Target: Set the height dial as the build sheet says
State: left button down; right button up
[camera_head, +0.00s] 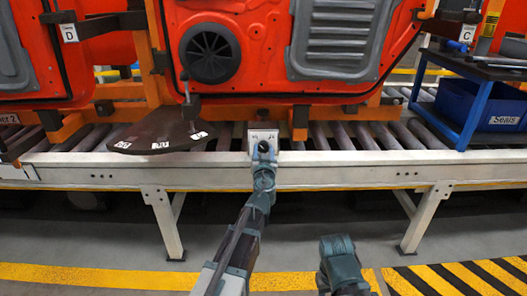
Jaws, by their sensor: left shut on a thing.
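A small light-grey plate (256,129) with dark marks along its top stands at the front edge of the conveyor, below the red door. It seems to be the height dial's face, but its marks are too small to read. My left gripper (263,150) reaches up to the plate and is shut on the knob in front of it. The gripper mostly hides the knob, so its setting cannot be told. Part of my right arm shows at the bottom, right of centre; its gripper is out of view. I cannot make out a build sheet.
Red doors (260,45) hang in orange frames over the roller conveyor (350,137). A dark brown board (165,128) with white labels lies left of the plate. A blue bin (490,108) labelled "Seals" sits on a cart at right. Yellow floor lines cross the open front floor.

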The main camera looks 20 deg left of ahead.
pick_arm(q)
jog(key=m, duration=1.2)
jog(key=shift+a+m, duration=0.1)
jog(key=shift+m, duration=0.2)
jog(key=m, duration=0.4)
jog(key=shift+s+r+m, duration=0.1)
jog(key=shift+m, duration=0.2)
jog(key=m, duration=0.4)
jog(key=shift+m, duration=0.3)
jog(key=m, duration=0.8)
jog(key=shift+r+m, duration=0.1)
jog(key=shift+m, duration=2.2)
